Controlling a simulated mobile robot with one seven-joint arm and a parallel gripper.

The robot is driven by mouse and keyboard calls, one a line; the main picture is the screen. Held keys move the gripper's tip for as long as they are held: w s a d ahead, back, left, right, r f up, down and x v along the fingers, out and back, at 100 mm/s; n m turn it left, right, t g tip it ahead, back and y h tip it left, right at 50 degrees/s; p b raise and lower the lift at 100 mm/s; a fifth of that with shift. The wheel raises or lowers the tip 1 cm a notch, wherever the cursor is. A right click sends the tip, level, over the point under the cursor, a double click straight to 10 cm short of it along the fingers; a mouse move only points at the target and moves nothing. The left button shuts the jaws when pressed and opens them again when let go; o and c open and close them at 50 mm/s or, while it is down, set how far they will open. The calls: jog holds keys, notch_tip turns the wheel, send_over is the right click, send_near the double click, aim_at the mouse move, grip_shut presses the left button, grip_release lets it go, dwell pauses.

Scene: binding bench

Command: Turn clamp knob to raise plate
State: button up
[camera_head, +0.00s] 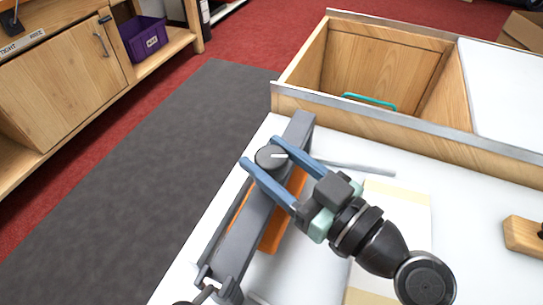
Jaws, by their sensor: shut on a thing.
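The clamp knob (268,159) is a dark grey disc with a white pointer line, on top of the grey clamp bar (244,232). The pointer line points to the right in the picture. My gripper (261,152) has its two blue fingers on either side of the knob, shut on it. The clamp lies along the left edge of the white bench top. An orange piece (275,228) shows beside and under the bar. Whether the plate under the bar is raised cannot be told from this angle.
A wooden bin (408,114) with a metal rim stands behind the clamp, with a teal item (370,101) inside. A cream-edged sheet (398,200) lies under my arm. A wooden block (522,236) sits at the right. A grey floor mat (150,180) lies left of the bench.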

jog(key=n+g+p, duration=0.1)
jog(key=g+y+p, duration=0.1)
jog(key=shift+a+r+n+g+y, duration=0.1)
jog(key=shift+a+n+g+y, duration=0.05)
jog(key=shift+n+g+y, duration=0.2)
jog(key=shift+n+g+y+p, duration=0.35)
jog(key=shift+n+g+p, duration=0.2)
jog(key=shift+g+p, duration=0.15)
jog(key=n+g, duration=0.1)
jog(key=g, duration=0.1)
jog(key=f+n+g+y, duration=0.1)
jog(key=g, duration=0.1)
jog(key=shift+n, duration=0.4)
jog(key=n+g+b, duration=0.1)
jog(key=g, duration=0.1)
jog(key=n+g+b, duration=0.1)
jog(key=n+g, duration=0.1)
jog(key=n+g+b, duration=0.1)
jog(key=g+b, duration=0.1)
jog(key=shift+f+g, duration=0.3)
jog(key=shift+g, duration=0.05)
jog(key=n+g+b, duration=0.2)
jog(key=g, duration=0.1)
jog(key=shift+r+n+g+h+b, duration=0.15)
jog(key=shift+n+g+h+b, duration=0.25)
jog(key=shift+n+g+b, duration=0.4)
jog(key=shift+s+r+g+h, duration=0.1)
jog(key=shift+g+h, duration=0.2)
jog(key=shift+g, duration=0.2)
